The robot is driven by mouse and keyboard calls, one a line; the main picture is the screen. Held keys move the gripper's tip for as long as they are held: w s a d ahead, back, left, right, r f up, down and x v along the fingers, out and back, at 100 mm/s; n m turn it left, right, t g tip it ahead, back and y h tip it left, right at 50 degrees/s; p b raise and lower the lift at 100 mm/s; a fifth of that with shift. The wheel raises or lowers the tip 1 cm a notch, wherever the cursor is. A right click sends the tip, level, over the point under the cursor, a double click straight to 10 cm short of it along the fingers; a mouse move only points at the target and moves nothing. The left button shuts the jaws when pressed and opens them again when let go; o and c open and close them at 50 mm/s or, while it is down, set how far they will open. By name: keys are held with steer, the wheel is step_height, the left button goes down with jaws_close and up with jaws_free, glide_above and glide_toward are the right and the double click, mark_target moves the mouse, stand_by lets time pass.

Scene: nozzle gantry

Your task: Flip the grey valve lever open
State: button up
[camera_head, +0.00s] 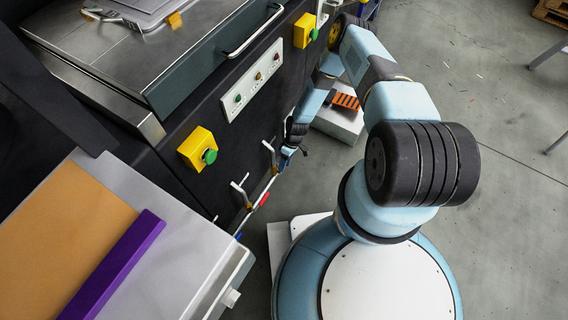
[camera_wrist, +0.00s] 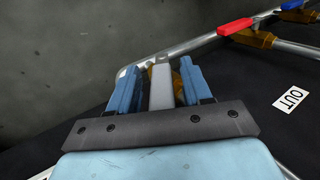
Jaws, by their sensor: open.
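The grey valve lever (camera_wrist: 160,88) stands between the two blue fingers of my gripper (camera_wrist: 158,70) in the wrist view. A gap shows on each side of it, so the fingers are around it but not closed on it. Part of its brass valve body (camera_wrist: 178,84) shows behind the right finger, on a metal pipe. In the head view my gripper (camera_head: 289,151) is low beside the dark machine front; I cannot make out the grey lever there.
A red-handled valve (camera_wrist: 236,26) and a blue-handled valve (camera_wrist: 291,4) sit farther along the pipe. Yellow button boxes (camera_head: 197,148) are on the machine front.

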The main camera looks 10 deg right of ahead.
steer(key=shift+c, duration=0.3)
jaws_close()
steer(key=shift+d, duration=0.1)
steer(key=shift+w, duration=0.1)
